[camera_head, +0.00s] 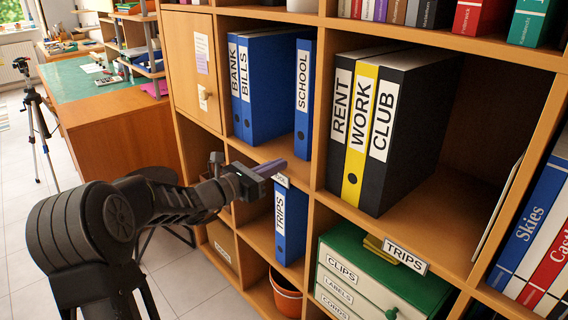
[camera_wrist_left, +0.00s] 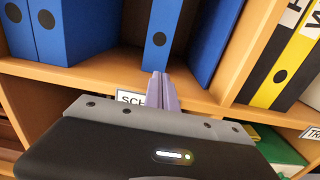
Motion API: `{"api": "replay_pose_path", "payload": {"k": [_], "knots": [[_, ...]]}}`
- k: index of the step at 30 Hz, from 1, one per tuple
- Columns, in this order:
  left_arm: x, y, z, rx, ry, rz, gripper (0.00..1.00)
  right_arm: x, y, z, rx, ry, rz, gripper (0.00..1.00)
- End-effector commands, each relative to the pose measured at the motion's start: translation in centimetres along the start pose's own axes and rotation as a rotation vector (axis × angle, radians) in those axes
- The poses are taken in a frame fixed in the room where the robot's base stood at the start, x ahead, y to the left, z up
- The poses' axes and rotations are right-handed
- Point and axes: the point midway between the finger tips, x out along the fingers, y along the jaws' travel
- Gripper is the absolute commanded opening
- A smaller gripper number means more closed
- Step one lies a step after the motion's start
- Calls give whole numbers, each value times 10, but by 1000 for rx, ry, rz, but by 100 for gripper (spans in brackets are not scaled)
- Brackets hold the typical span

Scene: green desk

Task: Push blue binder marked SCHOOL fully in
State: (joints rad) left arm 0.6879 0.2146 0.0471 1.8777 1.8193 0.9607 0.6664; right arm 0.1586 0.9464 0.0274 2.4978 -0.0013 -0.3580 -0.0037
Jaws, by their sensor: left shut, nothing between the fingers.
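The blue SCHOOL binder (camera_head: 303,95) stands upright at the right side of its compartment, against the partition, with a white label on its spine. In the left wrist view its blue spine with a dark finger hole (camera_wrist_left: 158,38) is straight ahead, its upper part cut off. My left gripper (camera_head: 275,168) is shut and empty. Its purple fingertips (camera_wrist_left: 161,88) are low in front of the binder, close to the shelf edge; I cannot tell whether they touch it. The shelf-edge tag (camera_wrist_left: 131,97) is partly hidden by the gripper. My right gripper is not in view.
Blue BANK and BILLS binders (camera_head: 262,88) stand left of SCHOOL, with a gap between. RENT, WORK and CLUB binders (camera_head: 375,125) fill part of the right compartment. A blue TRIPS binder (camera_head: 291,222) stands below. A cabinet door (camera_head: 188,65) is at the left.

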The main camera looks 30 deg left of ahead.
Motion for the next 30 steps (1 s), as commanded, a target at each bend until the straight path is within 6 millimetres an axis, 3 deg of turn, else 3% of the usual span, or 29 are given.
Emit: {"api": "replay_pose_path", "payload": {"k": [6, 12, 30], "knots": [[-50, 0, 1, 0, 0, 3, 0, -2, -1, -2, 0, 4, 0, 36], [-75, 0, 0, 0, 0, 0, 0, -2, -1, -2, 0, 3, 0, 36], [-80, 0, 0, -1, 0, -1, 0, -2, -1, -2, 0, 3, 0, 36]]}}
